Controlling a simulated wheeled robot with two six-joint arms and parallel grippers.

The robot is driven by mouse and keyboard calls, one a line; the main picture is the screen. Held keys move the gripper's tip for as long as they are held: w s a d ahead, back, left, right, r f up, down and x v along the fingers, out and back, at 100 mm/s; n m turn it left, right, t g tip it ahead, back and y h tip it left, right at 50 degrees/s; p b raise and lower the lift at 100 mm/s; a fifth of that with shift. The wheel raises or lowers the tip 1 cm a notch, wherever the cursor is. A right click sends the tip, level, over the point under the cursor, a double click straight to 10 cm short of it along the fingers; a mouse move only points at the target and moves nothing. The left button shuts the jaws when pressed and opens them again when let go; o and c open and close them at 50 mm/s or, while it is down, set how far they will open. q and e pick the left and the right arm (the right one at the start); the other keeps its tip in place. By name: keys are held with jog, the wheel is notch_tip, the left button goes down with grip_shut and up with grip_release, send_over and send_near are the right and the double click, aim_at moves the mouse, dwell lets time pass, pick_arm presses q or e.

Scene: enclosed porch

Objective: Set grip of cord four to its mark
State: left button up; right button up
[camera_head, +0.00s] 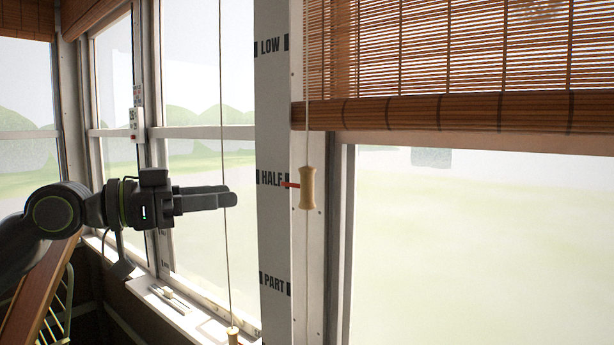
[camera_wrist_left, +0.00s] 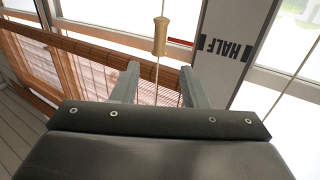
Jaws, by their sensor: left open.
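A pale wooden grip (camera_head: 307,187) hangs on a cord in front of the window post, right of the marked board. A red pointer (camera_head: 291,185) beside it is level with the HALF mark (camera_head: 271,178). The grip also shows in the left wrist view (camera_wrist_left: 161,36), beyond my fingertips, with its cord seen between the fingers. My left gripper (camera_head: 232,197) is open and empty, left of this grip and apart from it. A second wooden grip (camera_head: 233,335) hangs low on another cord. I cannot read a cord number. My right gripper is not in view.
The marked board (camera_head: 273,230) carries LOW, HALF and PART. A brown slatted blind (camera_head: 440,60) hangs at upper right, partly lowered. A white sill (camera_head: 185,312) runs below the left windows. The second cord (camera_head: 222,100) passes close to my left fingers.

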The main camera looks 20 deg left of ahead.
aim_at(307, 201)
pick_arm(q)
jog(key=shift+p+x, duration=3.3)
jog(key=shift+x, duration=4.25)
grip_shut()
